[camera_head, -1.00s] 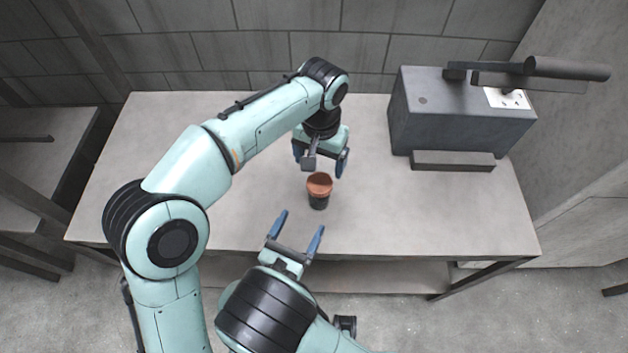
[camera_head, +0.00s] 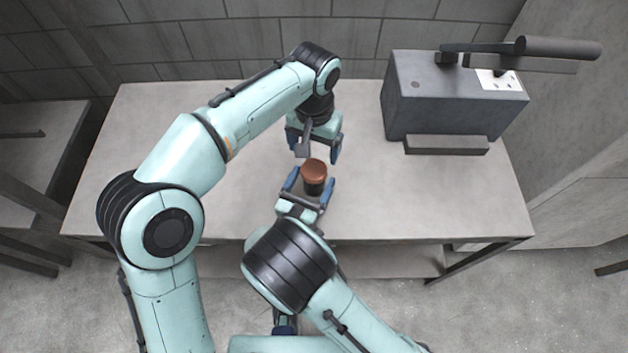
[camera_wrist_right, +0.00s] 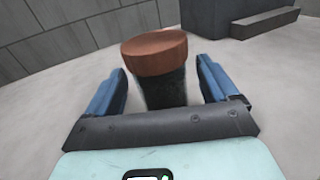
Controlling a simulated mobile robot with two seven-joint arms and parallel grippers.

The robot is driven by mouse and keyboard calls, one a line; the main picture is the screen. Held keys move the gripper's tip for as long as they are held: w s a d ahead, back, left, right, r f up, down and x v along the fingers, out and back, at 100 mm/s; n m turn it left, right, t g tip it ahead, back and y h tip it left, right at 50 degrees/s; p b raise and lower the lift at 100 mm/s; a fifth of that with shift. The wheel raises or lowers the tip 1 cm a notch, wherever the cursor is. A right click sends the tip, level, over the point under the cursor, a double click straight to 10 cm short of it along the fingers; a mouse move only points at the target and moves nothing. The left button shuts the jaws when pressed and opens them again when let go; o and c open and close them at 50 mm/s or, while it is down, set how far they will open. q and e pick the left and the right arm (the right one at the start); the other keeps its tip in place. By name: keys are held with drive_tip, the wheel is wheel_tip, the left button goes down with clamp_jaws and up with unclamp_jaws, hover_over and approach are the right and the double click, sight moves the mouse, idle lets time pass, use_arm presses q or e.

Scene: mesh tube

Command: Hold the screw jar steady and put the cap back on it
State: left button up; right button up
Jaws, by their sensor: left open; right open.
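The screw jar (camera_head: 314,188) stands upright on the table, with a dark body. It also shows in the right wrist view (camera_wrist_right: 166,90). A reddish-brown cap (camera_head: 314,169) sits on top of the jar and shows in the right wrist view (camera_wrist_right: 155,52); I cannot tell whether it is screwed down. My right gripper (camera_head: 309,182) is open, with its blue fingers on either side of the jar body. In the right wrist view (camera_wrist_right: 160,75) a gap shows beside each finger. My left gripper (camera_head: 314,149) is open and empty, just behind and above the jar.
A grey box-shaped machine (camera_head: 440,95) with a long handle (camera_head: 555,48) and a front ledge (camera_head: 446,145) stands at the table's back right. The grey table (camera_head: 420,200) is otherwise clear. A block wall (camera_head: 200,45) runs behind it.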

sight(314, 169)
drive_tip(key=shift+x, duration=1.85)
drive_tip(key=shift+c, duration=0.3)
clamp_jaws()
use_arm(q)
drive_tip(key=shift+f+n, duration=0.25)
drive_tip(key=shift+n, duration=0.75)
drive_tip(key=shift+r+n, duration=0.25)
drive_tip(key=shift+n, duration=1.05)
drive_tip(key=shift+f, duration=0.1)
drive_tip(key=shift+f, duration=3.9)
drive_tip(key=c, duration=1.1)
